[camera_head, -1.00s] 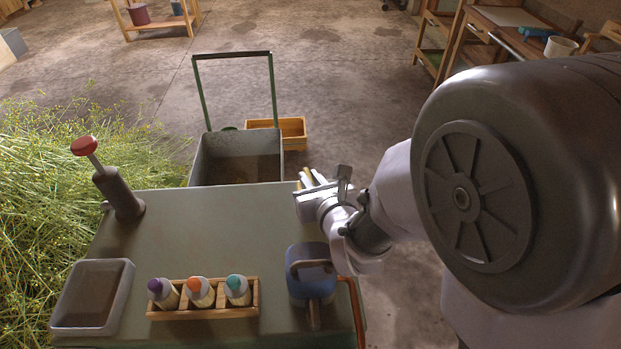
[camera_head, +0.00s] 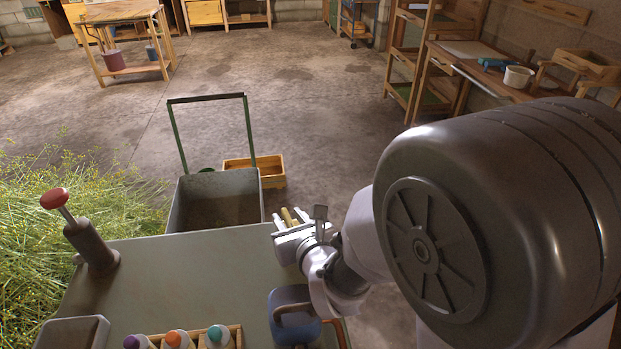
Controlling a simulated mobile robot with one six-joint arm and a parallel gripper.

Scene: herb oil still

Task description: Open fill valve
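I cannot make out a fill valve in this view. My gripper (camera_head: 291,216) is at the far right corner of the grey-green tabletop (camera_head: 190,272), pointing away from me. Its pale yellowish fingers are small and partly hidden by the wrist, so I cannot tell whether they are apart. I see nothing held in it. A dark cylinder with a red-knobbed rod (camera_head: 90,240) stands tilted at the table's left edge, well away from my gripper.
A blue jug (camera_head: 290,318) and a rack of colour-capped bottles (camera_head: 236,338) stand at the near edge. Beyond the table are a grey cart (camera_head: 217,185) and a wooden crate (camera_head: 268,171). Cut herbs (camera_head: 70,200) lie left. Open floor (camera_head: 270,75) stretches behind.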

